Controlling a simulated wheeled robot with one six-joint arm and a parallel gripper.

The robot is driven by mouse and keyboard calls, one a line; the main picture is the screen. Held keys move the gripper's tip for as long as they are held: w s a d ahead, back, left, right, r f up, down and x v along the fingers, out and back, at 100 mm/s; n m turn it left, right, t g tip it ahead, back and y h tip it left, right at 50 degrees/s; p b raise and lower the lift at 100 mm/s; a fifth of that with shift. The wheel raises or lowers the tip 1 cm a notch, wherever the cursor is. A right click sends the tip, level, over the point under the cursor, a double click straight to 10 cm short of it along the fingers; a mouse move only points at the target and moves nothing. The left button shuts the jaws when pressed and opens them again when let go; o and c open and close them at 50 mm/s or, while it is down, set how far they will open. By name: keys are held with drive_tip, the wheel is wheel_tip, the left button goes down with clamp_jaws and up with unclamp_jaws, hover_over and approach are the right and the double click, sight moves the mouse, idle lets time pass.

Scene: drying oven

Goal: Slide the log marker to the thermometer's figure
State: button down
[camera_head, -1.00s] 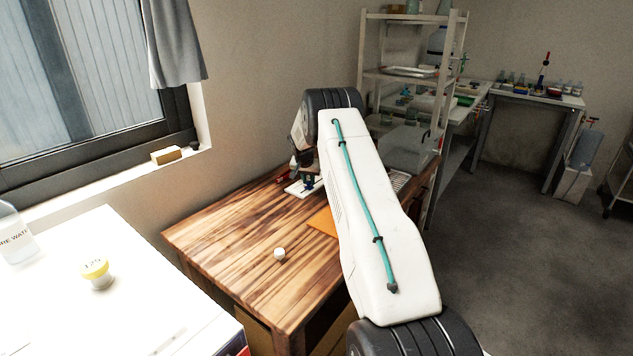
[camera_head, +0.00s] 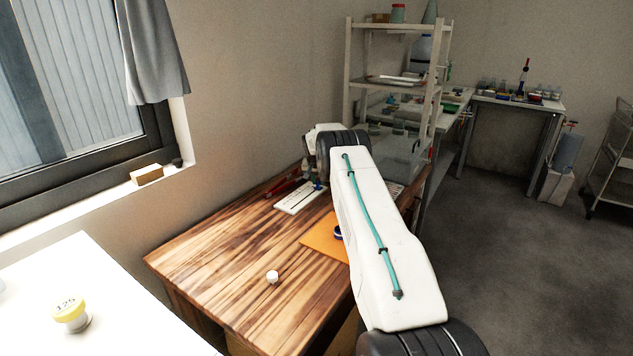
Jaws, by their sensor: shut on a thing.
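The log (camera_head: 291,208) is a narrow white board with a dark slot along it, lying on the wooden table in the head view. My gripper (camera_head: 318,176) is at the far right end of the board, mostly hidden behind my arm and wrist. A small blue piece, which I take to be the log marker (camera_head: 318,185), shows there, and the gripper is shut on it. The contact itself is too small to see. I cannot make out the thermometer or its figure, nor any marks on the log.
An orange mat (camera_head: 319,238) lies nearer, partly behind my arm, with a dark blue round thing (camera_head: 338,232) on it. A small white cup (camera_head: 272,277) stands on the bare wooden table (camera_head: 215,262). Small bottles (camera_head: 305,169) stand behind the log.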

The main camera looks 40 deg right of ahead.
drive_tip(key=shift+d+r, duration=0.1)
drive_tip(key=shift+d, duration=0.15)
drive_tip(key=c, duration=1.4)
unclamp_jaws()
drive_tip(key=shift+d, duration=0.1)
drive_tip(key=shift+o, duration=0.7)
drive_tip(key=shift+s+d, duration=0.1)
drive_tip(key=shift+a, duration=0.3)
drive_tip(key=v, duration=0.7)
drive_tip(key=shift+r, duration=0.25)
drive_tip(key=shift+a, duration=0.1)
